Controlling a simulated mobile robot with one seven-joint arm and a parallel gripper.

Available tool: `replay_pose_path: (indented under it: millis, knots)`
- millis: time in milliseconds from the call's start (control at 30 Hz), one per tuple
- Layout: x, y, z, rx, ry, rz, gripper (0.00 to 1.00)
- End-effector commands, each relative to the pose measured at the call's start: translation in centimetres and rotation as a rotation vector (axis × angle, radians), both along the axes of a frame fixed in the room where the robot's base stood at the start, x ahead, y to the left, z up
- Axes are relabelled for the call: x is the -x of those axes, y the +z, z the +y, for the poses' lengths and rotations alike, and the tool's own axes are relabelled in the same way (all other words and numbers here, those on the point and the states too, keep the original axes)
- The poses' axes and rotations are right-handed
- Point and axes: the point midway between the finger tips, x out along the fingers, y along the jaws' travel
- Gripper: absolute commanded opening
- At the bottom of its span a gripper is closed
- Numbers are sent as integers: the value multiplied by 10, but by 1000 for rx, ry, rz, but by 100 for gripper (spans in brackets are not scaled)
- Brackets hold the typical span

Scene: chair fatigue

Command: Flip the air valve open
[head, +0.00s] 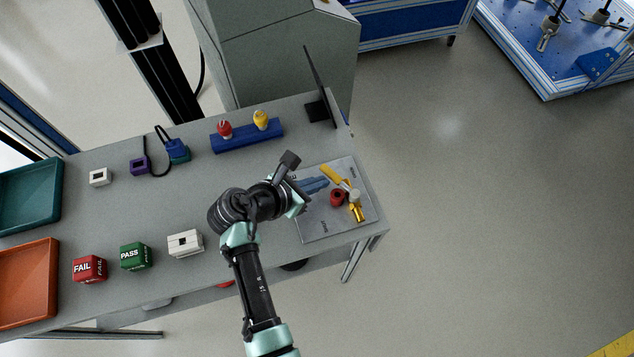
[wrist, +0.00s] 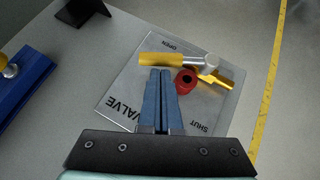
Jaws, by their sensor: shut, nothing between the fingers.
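The air valve sits on a grey plate (wrist: 120,88) marked OPEN, SHUT and VALVE. Its lever has a yellow grip (wrist: 160,60) on a silver rod, running left from a pale pivot (wrist: 209,62) and lying near the OPEN mark. A red round part (wrist: 184,81) and a brass fitting (wrist: 222,76) sit by the pivot. In the head view the yellow grip (head: 333,175) points to the upper left. My gripper (wrist: 160,72) is shut and empty, its blue fingertips just beside the grip on the SHUT side; I cannot tell whether they touch. It also shows in the head view (head: 326,183).
The plate lies at the table's right end, near the edge. A thin black stand (head: 318,108) and a blue block (head: 247,136) with red and yellow knobs are behind. FAIL (head: 90,269) and PASS (head: 136,256) cubes, a white block (head: 185,243) and trays are left.

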Motion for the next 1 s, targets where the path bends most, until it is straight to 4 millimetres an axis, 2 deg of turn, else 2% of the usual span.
replay_pose_path:
  millis: [267, 633, 1000]
  knots:
    - [-9, 0, -2, -1, -101, -1, 0]
    - [-26, 1, -11, 0, -337, -1, 0]
    - [-32, 0, -17, 0, -330, 0, 0]
